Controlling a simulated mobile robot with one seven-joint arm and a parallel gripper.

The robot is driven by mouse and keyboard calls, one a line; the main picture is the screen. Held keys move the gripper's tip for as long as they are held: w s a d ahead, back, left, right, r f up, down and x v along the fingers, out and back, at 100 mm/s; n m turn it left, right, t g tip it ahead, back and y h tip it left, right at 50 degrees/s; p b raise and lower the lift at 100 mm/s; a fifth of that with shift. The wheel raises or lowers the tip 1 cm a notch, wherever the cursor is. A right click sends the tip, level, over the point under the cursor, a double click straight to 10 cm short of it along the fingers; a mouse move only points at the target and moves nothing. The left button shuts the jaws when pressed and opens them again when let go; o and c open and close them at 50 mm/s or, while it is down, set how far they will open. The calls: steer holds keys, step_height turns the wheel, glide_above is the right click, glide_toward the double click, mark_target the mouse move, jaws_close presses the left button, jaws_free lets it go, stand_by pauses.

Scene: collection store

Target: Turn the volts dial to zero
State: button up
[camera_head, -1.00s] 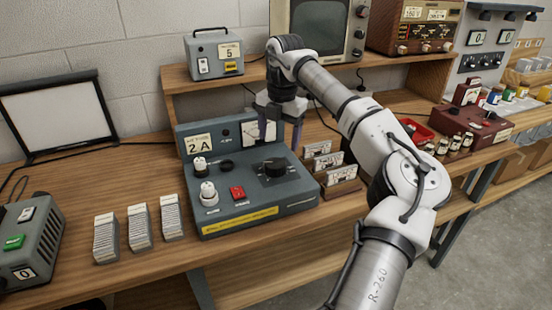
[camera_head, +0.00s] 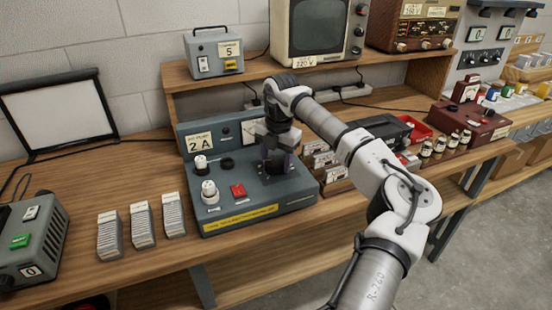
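The grey-blue valve tester box (camera_head: 246,205) sits on the bench, with a yellow strip on its front and a "2 A" card (camera_head: 199,142) on its upright back. My gripper (camera_head: 275,160) points down over the right part of its sloping top, where the large black dial is. The gripper and its fingers cover most of that dial, so its pointer and any scale are hidden. I cannot tell whether the fingers touch the dial or how wide apart they are. A meter (camera_head: 250,128) on the back panel is partly hidden by the arm.
White-topped valves (camera_head: 209,190) and a red switch (camera_head: 238,190) stand on the box's top left of my gripper. Card stacks (camera_head: 142,226) stand to the left. Card holders (camera_head: 322,160) stand close on the right. A shelf with a monitor (camera_head: 318,30) is behind.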

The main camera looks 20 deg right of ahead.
steer(key=c, duration=0.5)
steer(key=n, duration=0.5)
steer(key=shift+w+n+b, duration=0.1)
steer(key=shift+n+b, duration=0.25)
steer(key=shift+n, duration=0.05)
steer(key=n, duration=0.6)
steer(key=shift+r+n+g+p, duration=0.1)
steer(key=shift+n+g+p, duration=0.2)
steer(key=shift+g+p, duration=0.1)
steer(key=shift+w, duration=0.1)
steer(key=o, duration=1)
